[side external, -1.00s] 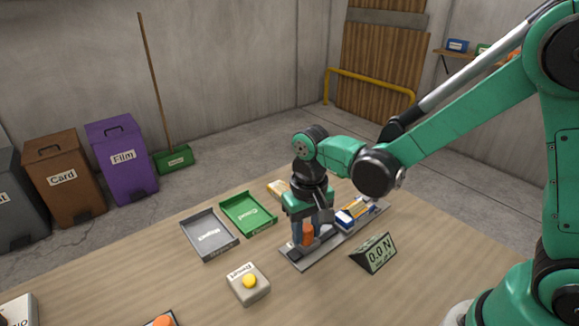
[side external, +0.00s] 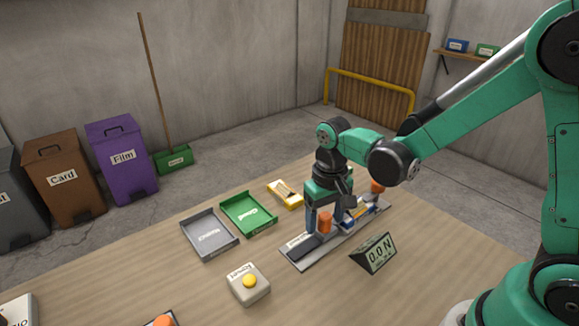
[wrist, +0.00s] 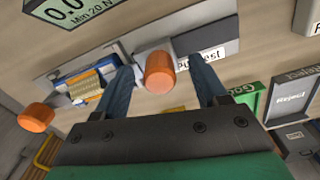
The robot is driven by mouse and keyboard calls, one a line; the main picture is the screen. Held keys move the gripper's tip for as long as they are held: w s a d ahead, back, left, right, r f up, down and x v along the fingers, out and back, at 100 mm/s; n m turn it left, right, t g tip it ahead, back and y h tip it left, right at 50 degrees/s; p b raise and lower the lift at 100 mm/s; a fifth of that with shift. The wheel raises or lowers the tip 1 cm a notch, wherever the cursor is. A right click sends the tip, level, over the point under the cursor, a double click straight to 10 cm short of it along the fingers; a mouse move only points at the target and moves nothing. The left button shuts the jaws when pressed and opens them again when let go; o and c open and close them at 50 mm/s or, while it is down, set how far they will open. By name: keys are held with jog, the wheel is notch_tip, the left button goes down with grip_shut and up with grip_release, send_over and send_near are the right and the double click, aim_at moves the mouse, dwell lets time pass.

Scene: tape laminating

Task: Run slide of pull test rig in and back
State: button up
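The pull test rig (side external: 300,262) is a long grey plate on the table with a dark track. Its slide carries an upright orange knob (side external: 324,221), also in the wrist view (wrist: 158,74). My gripper (wrist: 160,75) has one finger on each side of this knob, with gaps visible, so it looks open; contact with either finger cannot be told. In the side view my gripper (side external: 325,217) is low over the rig. A blue, white and yellow piece (wrist: 92,85) lies on the rig beyond the slide. A second orange knob (side external: 377,186) is at the far end.
A display (side external: 376,254) reading 0.0 N stands in front of the rig. A grey Reject tray (side external: 209,238) and green Good tray (side external: 248,215) lie left of it, a yellow item (side external: 286,193) behind. A box with a yellow button (side external: 249,281) stands front left.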

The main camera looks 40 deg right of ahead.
aim_at(326, 215)
jog(key=shift+r, duration=0.1)
jog(key=shift+r, duration=2.75)
jog(key=shift+f, duration=2.85)
grip_shut()
